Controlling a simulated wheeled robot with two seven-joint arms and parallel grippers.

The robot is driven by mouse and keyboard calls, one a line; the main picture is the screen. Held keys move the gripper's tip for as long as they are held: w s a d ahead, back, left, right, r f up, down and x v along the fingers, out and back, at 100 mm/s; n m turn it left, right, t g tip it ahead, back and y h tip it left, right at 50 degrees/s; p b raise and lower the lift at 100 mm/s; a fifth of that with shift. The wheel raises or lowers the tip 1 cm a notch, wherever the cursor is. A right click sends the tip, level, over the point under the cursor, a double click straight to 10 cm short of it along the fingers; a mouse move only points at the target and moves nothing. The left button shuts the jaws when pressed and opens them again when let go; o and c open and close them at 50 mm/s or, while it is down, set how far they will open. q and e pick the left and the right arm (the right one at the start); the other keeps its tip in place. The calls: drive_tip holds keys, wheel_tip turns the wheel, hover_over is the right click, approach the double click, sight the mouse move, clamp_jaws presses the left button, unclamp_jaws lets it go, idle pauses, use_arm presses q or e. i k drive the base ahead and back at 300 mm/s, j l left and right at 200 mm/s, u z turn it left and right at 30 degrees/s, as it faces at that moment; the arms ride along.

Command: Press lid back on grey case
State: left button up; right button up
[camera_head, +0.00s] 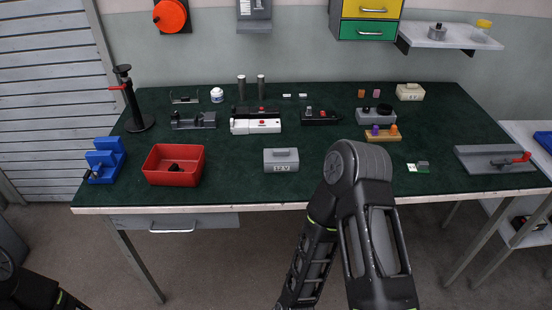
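A small grey case (281,167) stands near the front edge of the green-topped table, left of my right arm. Its front carries a pale marking too small to read surely. A grey top with a raised, handle-like shape shows on it; I cannot tell whether this is the lid or how it is seated. No separate lid is clearly recognisable. My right arm rises from the bottom, bends over the table's front edge and runs back down, its gripper out of the picture. Only a dark part of my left arm shows at the bottom left; its gripper is out of view.
A red bin (155,178) and a blue holder (105,160) stand left. A white-and-black device (255,126) lies behind the case. A yellow block (383,136), a small circuit board (418,167) and a grey plate with a red handle (495,160) lie right. Table beside the case is clear.

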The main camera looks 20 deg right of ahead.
sight(285, 167)
drive_tip(key=i+z, duration=0.4)
drive_tip(key=i+j+z, duration=0.15)
drive_tip(key=z, duration=0.25)
drive_tip(key=i+j+z, duration=0.4)
drive_tip(key=k+l+z, duration=0.1)
drive_tip(key=i, duration=0.1)
drive_tip(key=u, duration=0.05)
